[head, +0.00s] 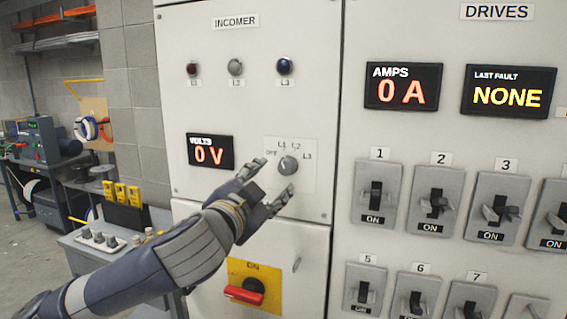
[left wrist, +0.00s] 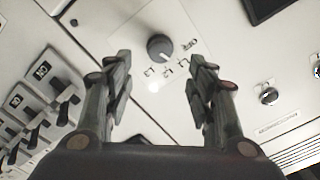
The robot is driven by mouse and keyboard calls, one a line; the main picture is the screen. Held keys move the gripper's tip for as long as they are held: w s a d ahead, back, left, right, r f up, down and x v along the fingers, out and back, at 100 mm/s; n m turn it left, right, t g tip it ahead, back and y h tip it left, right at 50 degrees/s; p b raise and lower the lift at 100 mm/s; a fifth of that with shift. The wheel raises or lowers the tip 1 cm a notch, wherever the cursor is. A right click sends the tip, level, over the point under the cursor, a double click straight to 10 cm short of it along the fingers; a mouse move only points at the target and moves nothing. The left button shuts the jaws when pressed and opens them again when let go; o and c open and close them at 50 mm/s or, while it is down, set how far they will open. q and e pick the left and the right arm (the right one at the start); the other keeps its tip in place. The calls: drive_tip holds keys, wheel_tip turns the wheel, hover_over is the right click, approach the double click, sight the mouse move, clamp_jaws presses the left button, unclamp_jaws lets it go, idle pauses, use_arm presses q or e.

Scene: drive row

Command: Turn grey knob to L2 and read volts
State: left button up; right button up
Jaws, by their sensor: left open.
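The grey knob (head: 288,166) sits on a pale plate (head: 305,182) on the INCOMER panel, with OFF, L1, L2 and L3 marked around it. I cannot tell for sure which mark its pointer meets. The volts display (head: 210,152), left of the knob, reads 0 V in red. My left gripper (head: 272,184) is open and empty in front of the plate, its fingers close to the knob. In the left wrist view the knob (left wrist: 160,46) shows beyond and between the open fingertips (left wrist: 160,66), apart from both. My right gripper is not in view.
Below is a red rotary handle (head: 244,292) on a yellow plate marked ON. Three lamps (head: 235,67) sit above. The DRIVES panel (head: 400,140) at right has an amps display (head: 403,88) at 0 A and several switches. A grey bench (head: 85,240) stands at left.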

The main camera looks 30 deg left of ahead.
sight(284, 169)
use_arm(q)
drive_tip(key=p+x, duration=0.3)
drive_tip(key=x, duration=0.6)
drive_tip(key=shift+p, duration=0.35)
drive_tip(key=shift+c, duration=0.8)
drive_tip(key=c, duration=0.9)
